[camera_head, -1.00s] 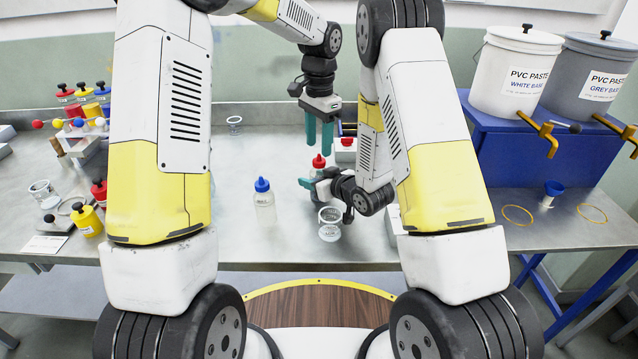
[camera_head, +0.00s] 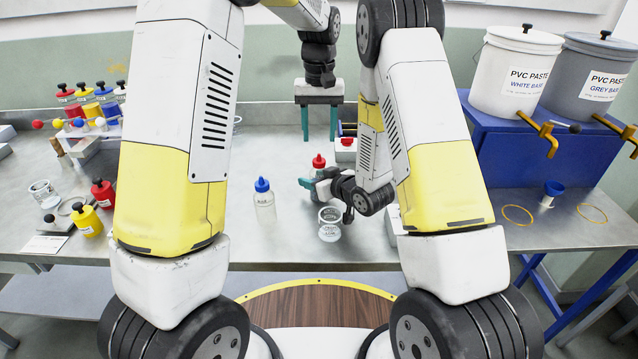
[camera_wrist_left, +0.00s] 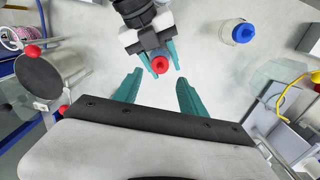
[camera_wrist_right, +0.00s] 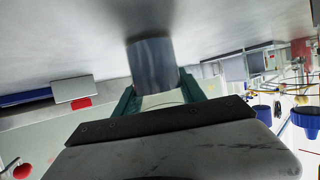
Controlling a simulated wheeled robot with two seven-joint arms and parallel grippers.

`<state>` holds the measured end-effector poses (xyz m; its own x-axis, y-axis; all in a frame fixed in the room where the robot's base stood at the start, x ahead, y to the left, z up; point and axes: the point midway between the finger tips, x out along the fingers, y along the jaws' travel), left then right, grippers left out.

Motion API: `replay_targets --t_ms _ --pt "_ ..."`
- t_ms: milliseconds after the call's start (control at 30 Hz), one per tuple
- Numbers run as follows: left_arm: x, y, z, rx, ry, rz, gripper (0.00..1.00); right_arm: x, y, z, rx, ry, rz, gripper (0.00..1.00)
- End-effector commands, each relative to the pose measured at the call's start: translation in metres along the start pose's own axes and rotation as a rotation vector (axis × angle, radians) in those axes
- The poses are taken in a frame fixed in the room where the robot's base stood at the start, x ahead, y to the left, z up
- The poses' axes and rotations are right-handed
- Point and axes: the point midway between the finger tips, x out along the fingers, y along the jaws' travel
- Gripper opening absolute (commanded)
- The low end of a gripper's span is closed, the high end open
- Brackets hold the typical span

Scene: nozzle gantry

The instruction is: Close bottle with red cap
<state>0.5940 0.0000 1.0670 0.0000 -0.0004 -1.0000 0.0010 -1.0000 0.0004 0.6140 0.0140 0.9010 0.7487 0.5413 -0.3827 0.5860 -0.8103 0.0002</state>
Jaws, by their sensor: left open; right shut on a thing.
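The bottle with the red cap (camera_head: 319,161) stands in the middle of the table, its body mostly hidden in the head view. My right gripper (camera_head: 312,184) is shut on the body from the side. The right wrist view shows the grey, translucent bottle body (camera_wrist_right: 153,65) between its fingers. The red cap sits at the bottle's top; how tightly cannot be told. My left gripper (camera_head: 320,138) points down, open and empty, above the bottle and apart from it.
A blue-capped bottle (camera_head: 264,203) stands left of the held bottle. A white box with a red top (camera_head: 345,148) is close behind. Paint bottles crowd the left; buckets (camera_head: 513,75) stand on a blue stand at right.

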Motion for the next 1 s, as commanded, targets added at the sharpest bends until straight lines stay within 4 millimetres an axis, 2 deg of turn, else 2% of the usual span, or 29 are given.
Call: replay_targets --t_ms 400,600,867,967,1000 --pt "0.061 -0.001 0.0 0.0 -0.002 -0.001 0.49 0.0 0.0 0.0 0.0 0.001 0.0 0.0" --pt "0.073 0.0 0.0 0.0 -0.001 0.0 0.49 0.0 0.0 0.0 0.0 0.001 0.0 0.0" --pt "0.074 0.0 0.0 0.001 0.0 0.0 0.49 0.0 0.0 0.0 0.0 0.001 0.0 0.0" --pt "0.074 0.0 0.0 0.001 0.0 0.0 0.33 0.0 0.0 0.0 0.0 0.001 0.0 0.0" --pt "0.074 0.0 0.0 0.001 0.0 0.0 0.25 0.0 0.0 0.0 0.0 0.001 0.0 0.0"
